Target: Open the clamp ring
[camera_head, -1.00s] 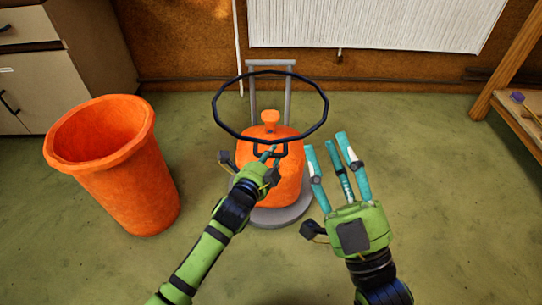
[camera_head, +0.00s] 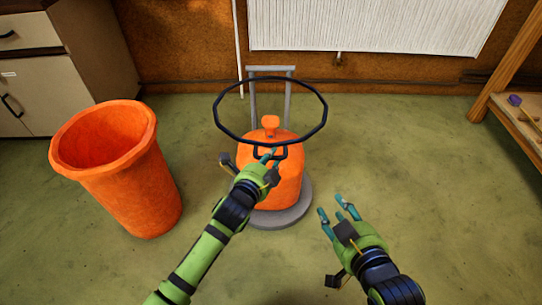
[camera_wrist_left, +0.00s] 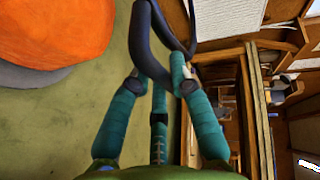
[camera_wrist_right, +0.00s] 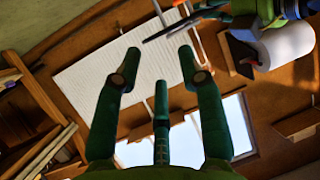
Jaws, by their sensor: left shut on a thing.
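The dark clamp ring (camera_head: 215,112) is a large polygonal loop with a small bracket-shaped handle at its near side. In the head view it shows in front of and around the top of the orange vessel (camera_head: 270,178), which has an orange knob. My left gripper (camera_head: 270,154) is shut on the ring's handle; the left wrist view shows the dark bar (camera_wrist_left: 150,50) between its fingers. My right gripper (camera_head: 334,210) is open and empty, right of the vessel and apart from the ring. I cannot tell whether the ring touches the vessel.
The vessel stands on a round grey base (camera_head: 305,200) with a grey upright handle (camera_head: 288,90) behind. An orange bin (camera_head: 125,180) stands at left, near a cabinet (camera_head: 60,70). A wooden shelf (camera_head: 510,100) is at right. The green floor at right is clear.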

